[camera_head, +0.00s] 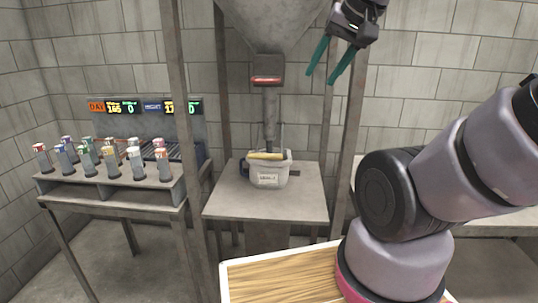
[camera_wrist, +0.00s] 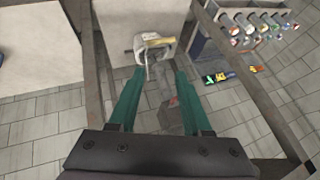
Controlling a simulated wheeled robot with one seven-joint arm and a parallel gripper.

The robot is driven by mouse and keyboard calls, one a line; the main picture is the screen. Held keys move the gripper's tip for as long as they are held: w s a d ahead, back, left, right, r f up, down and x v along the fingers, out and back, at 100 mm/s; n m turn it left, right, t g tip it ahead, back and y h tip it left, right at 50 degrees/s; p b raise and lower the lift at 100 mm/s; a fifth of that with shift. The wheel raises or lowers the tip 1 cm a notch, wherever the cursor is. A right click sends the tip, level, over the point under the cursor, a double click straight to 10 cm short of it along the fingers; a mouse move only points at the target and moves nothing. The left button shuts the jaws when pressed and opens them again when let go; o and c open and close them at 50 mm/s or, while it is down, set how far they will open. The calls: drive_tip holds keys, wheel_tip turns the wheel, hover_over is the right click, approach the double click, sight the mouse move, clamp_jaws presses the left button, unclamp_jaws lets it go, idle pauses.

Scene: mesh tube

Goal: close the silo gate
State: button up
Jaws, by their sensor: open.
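The silo (camera_head: 270,25) is a grey metal cone with a boxy outlet and a pipe (camera_head: 270,105) below it. The gate handle (camera_head: 267,80) is a red bar on the front of that outlet. I cannot tell how far the gate is open or shut. My gripper (camera_head: 320,78) has teal fingers spread open and empty, to the right of the outlet and apart from it in the picture. In the wrist view my gripper (camera_wrist: 160,72) is open, and a small red patch (camera_wrist: 173,101), perhaps the handle, shows between the fingers.
A white bucket (camera_head: 268,177) with a yellow bar across its top stands under the pipe on a grey table (camera_head: 225,204). Metal posts (camera_head: 353,110) frame the silo. A rack (camera_head: 110,187) of several coloured tubes and a display panel (camera_head: 150,108) stand at left.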

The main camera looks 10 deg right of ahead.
drive_tip(key=shift+w+r, duration=0.1)
drive_tip(key=c, duration=0.5)
drive_tip(key=w+r+n, duration=0.1)
drive_tip(key=w+n, duration=0.1)
drive_tip(key=n, duration=0.1)
drive_tip(key=w+a+r+n, duration=0.1)
drive_tip(key=w+n, duration=0.2)
drive_tip(key=w+a+r+n, duration=0.1)
drive_tip(key=w+n, duration=0.1)
drive_tip(key=w, duration=0.1)
drive_tip(key=shift+a+r+n+g, duration=0.15)
drive_tip(key=shift+r+n+g, duration=0.15)
drive_tip(key=shift+n, duration=0.1)
clamp_jaws()
drive_tip(key=w+a+r+n, duration=0.2)
drive_tip(key=w+a+n, duration=0.1)
drive_tip(key=w+n, duration=0.5)
drive_tip(key=w+d+r+x, duration=0.1)
drive_tip(key=w+x, duration=0.1)
drive_tip(key=x, duration=1.1)
drive_tip(key=shift+n, duration=0.4)
drive_tip(key=shift+w+r, duration=0.1)
drive_tip(key=shift+w, duration=0.05)
